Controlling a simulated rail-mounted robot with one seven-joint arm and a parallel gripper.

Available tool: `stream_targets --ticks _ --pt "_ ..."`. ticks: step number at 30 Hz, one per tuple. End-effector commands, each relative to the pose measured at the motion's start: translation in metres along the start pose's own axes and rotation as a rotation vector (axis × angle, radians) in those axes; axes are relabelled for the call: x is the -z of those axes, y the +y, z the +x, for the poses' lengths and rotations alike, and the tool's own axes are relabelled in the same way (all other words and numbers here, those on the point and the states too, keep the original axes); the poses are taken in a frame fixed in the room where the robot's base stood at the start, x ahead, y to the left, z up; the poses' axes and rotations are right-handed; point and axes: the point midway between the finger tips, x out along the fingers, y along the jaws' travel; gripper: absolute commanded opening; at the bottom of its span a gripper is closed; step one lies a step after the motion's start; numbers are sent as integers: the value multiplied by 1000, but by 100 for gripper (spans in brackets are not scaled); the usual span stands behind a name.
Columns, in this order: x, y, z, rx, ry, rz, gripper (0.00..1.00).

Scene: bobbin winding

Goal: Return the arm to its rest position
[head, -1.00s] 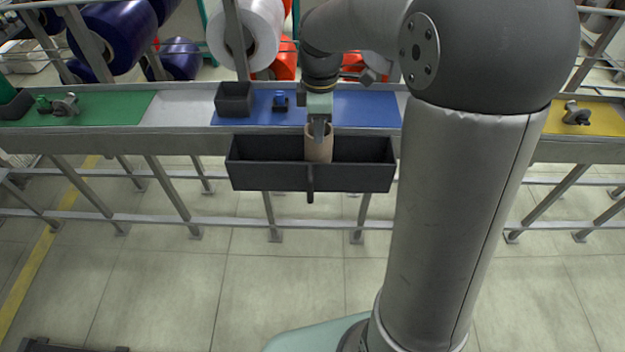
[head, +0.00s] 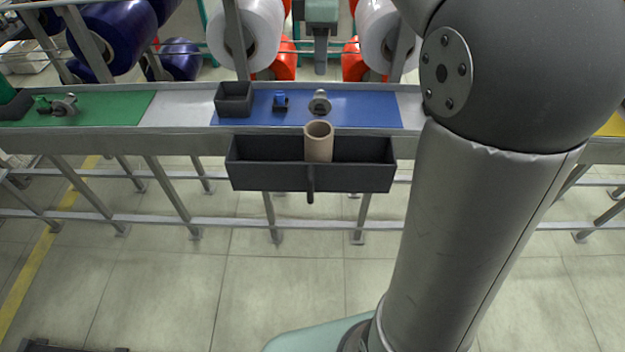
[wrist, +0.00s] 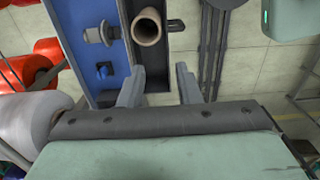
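My gripper (head: 320,57) shows at the top of the head view, above the rail and clear of everything. In the wrist view its two grey fingers (wrist: 160,84) stand wide apart with nothing between them. A brown cardboard tube (head: 318,143) stands upright in the black trough (head: 270,178) on the front of the rail. The tube also shows in the wrist view (wrist: 147,27), beyond the fingertips and apart from them. My upper arm fills the right side of the head view.
The blue mat (head: 370,110) carries a grey metal holder (head: 320,103), a small blue part (head: 280,101) and a black box (head: 233,99). A green mat (head: 115,107) lies to the left. White spools (head: 247,35) and dark blue spools (head: 112,37) hang behind.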

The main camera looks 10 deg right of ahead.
Motion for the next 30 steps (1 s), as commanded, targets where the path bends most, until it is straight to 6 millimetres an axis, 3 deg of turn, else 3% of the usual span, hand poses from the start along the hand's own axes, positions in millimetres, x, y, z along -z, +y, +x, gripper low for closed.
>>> stream_targets --ticks 17,19,23,30 --pt "0 0 -6 1 0 0 30" --pt "-1 -7 1 1 -3 42 30" --pt "-8 -39 30 -7 -9 250 30" --pt "-36 -136 121 -31 10 854 30"
